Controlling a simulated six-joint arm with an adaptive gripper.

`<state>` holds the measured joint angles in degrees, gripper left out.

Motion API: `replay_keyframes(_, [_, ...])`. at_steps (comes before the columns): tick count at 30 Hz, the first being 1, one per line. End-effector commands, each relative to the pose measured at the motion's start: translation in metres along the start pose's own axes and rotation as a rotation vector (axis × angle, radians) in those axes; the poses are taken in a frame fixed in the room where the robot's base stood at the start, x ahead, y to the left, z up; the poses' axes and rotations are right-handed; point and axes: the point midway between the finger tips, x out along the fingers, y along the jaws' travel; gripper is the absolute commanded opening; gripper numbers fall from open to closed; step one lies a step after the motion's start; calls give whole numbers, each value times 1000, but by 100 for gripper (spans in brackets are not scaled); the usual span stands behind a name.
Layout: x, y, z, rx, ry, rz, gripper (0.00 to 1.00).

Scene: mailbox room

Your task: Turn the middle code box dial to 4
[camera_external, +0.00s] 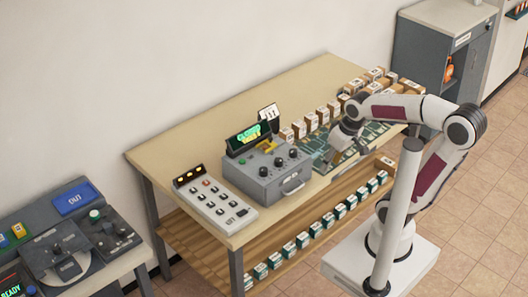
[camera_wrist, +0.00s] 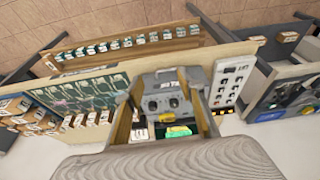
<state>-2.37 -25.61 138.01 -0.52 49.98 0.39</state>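The grey code box (camera_external: 256,188) stands on the table with a row of three dark dials on its sloped top. The middle dial (camera_external: 279,162) sits between the other two; its setting is too small to read. A green-lit display (camera_external: 248,137) is at the back of the box and seems to read "CLOSED". My gripper (camera_external: 333,155) is to the right of the box, above the table and apart from it. In the wrist view the code box (camera_wrist: 162,88) appears upside down, beyond and between my two open fingers. Some dials show there; the fingers hold nothing.
A pale keypad panel (camera_external: 215,207) stands left of the box. A handle (camera_external: 293,187) juts from the box front. A grey console (camera_external: 75,240) stands at lower left.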

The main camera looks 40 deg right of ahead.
Motion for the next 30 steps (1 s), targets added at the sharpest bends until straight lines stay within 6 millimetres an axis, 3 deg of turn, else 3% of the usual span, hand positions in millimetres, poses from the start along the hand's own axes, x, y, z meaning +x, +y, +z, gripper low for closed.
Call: replay_keyframes(30, [-35,6,36,29,139,5,39])
